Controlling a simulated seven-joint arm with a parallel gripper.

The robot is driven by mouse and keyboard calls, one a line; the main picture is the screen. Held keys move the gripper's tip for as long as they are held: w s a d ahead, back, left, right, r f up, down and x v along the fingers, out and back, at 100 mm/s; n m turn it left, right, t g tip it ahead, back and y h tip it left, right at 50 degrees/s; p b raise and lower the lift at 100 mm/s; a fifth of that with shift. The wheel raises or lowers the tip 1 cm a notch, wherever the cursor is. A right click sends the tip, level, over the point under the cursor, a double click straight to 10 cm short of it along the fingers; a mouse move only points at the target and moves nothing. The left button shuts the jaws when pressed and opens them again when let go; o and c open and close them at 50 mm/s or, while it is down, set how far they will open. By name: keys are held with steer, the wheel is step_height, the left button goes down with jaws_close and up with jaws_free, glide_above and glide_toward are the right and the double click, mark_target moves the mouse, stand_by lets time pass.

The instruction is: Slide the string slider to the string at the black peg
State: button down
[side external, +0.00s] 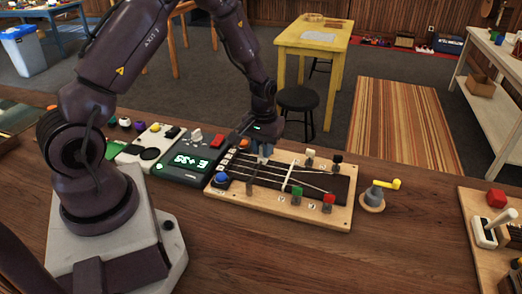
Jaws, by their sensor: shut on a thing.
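A light wooden board (252,207) with a dark panel carries several pale strings that fan out toward its right end. The black peg (337,157) stands at the far right corner, with a white peg (310,153) to its left. A green peg (297,192) and a red peg (328,197) stand along the near right edge. A white bar (291,173) crosses the strings. My gripper (265,154) is low over the far left half of the panel, shut on a small piece that seems to be the string slider. The fingers mostly hide it, so which string it touches is unclear.
A blue knob (221,178) sits on the board's left end. A tuner with a green display (190,161) stands close on the left. A small stand with a yellow crank (376,192) is at the right. Bare bench (400,235) lies beyond it, before another wooden board (480,245).

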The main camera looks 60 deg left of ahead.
steer(key=c, duration=1)
jaws_free()
step_height(320, 180, up, 13)
steer(key=s+d+r+m+t, duration=0.2)
steer(key=s+d+r, duration=0.2)
steer(key=s+r, duration=0.1)
steer(key=s+d+r+m+t, duration=0.1)
steer(key=s+d+r+m, duration=0.1)
steer(key=s+d+r, duration=0.2)
steer(key=s+d+r+m+t, duration=0.2)
steer(key=s+d+r, duration=0.3)
steer(key=s, duration=0.3)
steer(key=shift+s+r+m+t, duration=0.2)
steer(key=shift+r+m+t, duration=0.1)
steer(key=shift+r+m, duration=0.35)
